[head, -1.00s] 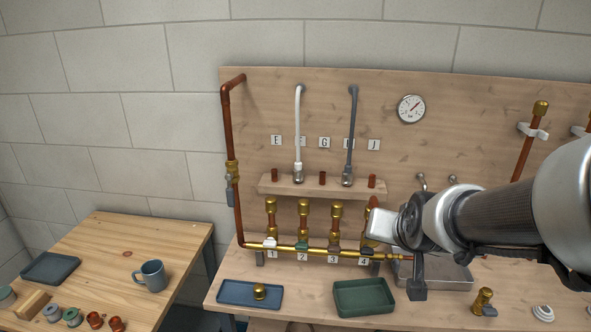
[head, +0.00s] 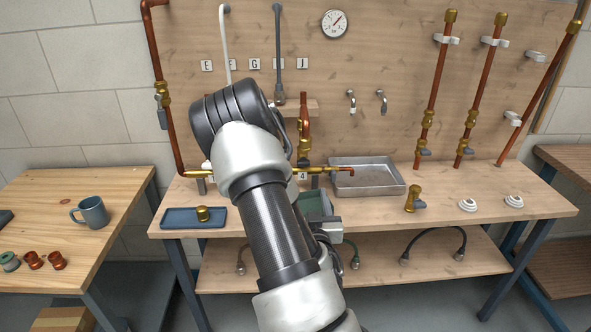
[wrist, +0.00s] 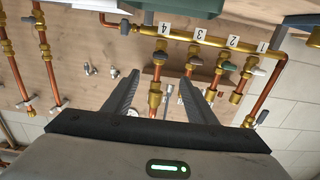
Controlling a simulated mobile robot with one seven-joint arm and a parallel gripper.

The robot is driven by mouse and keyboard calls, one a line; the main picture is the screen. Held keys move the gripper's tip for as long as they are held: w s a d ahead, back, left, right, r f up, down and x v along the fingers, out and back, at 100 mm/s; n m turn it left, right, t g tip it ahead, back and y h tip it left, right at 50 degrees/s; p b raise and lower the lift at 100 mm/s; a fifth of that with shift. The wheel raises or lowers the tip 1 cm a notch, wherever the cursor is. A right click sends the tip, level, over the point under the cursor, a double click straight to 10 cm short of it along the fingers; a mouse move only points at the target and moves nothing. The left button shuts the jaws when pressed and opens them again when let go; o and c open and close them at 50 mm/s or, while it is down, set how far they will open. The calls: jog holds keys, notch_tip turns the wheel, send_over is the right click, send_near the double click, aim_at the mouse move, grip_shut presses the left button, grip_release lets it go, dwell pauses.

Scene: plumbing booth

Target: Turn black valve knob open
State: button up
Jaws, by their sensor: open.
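The brass manifold (wrist: 215,41) with tags 1 to 4 runs across the top of the wrist view, seen upside down. A dark knob (wrist: 194,57) sits by tag 3 and looks black, though it is small. A green knob (wrist: 228,66) is by tag 2 and a pale knob (wrist: 257,71) by tag 1. In the head view my arm hides the gripper and most knobs.
A metal tray (head: 368,178) lies right of the manifold, and a blue tray (head: 180,219) with a brass fitting lies left. A loose brass valve (head: 412,198) stands at the right. Pipes (head: 431,90) rise along the board. A mug (head: 91,212) is on the left table.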

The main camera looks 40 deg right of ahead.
aim_at(304, 164)
jog(key=x, duration=1.6)
jog(key=shift+w, duration=0.15)
jog(key=c, duration=1.1)
